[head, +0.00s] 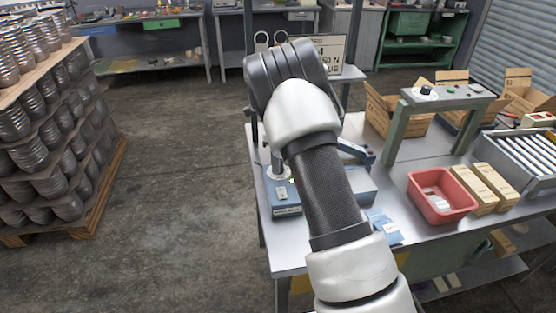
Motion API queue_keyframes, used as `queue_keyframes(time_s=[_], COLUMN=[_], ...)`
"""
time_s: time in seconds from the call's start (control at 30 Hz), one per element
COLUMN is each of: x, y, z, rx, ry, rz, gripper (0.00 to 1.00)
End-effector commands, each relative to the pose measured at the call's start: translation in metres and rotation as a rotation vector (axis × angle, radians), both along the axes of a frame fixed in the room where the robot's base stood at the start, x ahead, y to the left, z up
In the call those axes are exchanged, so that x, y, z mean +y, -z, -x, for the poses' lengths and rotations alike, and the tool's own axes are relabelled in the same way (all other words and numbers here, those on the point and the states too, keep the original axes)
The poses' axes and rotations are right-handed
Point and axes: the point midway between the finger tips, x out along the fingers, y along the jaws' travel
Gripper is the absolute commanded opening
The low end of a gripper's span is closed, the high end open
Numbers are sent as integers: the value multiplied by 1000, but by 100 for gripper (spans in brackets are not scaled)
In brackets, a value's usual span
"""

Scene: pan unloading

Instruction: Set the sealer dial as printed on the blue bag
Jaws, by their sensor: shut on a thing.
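A blue machine, likely the sealer (287,209), stands on the near left of the metal workbench, with a pale label on its front. My arm crosses in front of its middle, and its dial cannot be made out. A blue-grey lever shows just right of my arm. Light blue packets (387,232), likely the blue bag, lie on the bench right of my arm; their print is too small to read. My gripper is hidden behind my raised arm, so its hold and its place relative to the sealer do not show.
A red bin (451,212) holds small pale items, beside tan boxes (487,187) and a roller conveyor (524,157). A grey stand (447,99) carries a black knob and coloured buttons. Open cartons (398,118) stand behind. A pallet of cans (48,150) is at left; floor between is clear.

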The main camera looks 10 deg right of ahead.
Motion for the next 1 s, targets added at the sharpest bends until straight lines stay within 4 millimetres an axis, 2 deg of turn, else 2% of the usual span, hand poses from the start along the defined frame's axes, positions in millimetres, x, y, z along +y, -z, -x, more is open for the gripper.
queue_keyframes(time_s=[0.4, 1.0], x=[-1, -1], y=[-1, -1], z=[-1, -1], rx=[-2, -3], ry=[217, 259], rz=[1, -1], gripper=[2, 2])
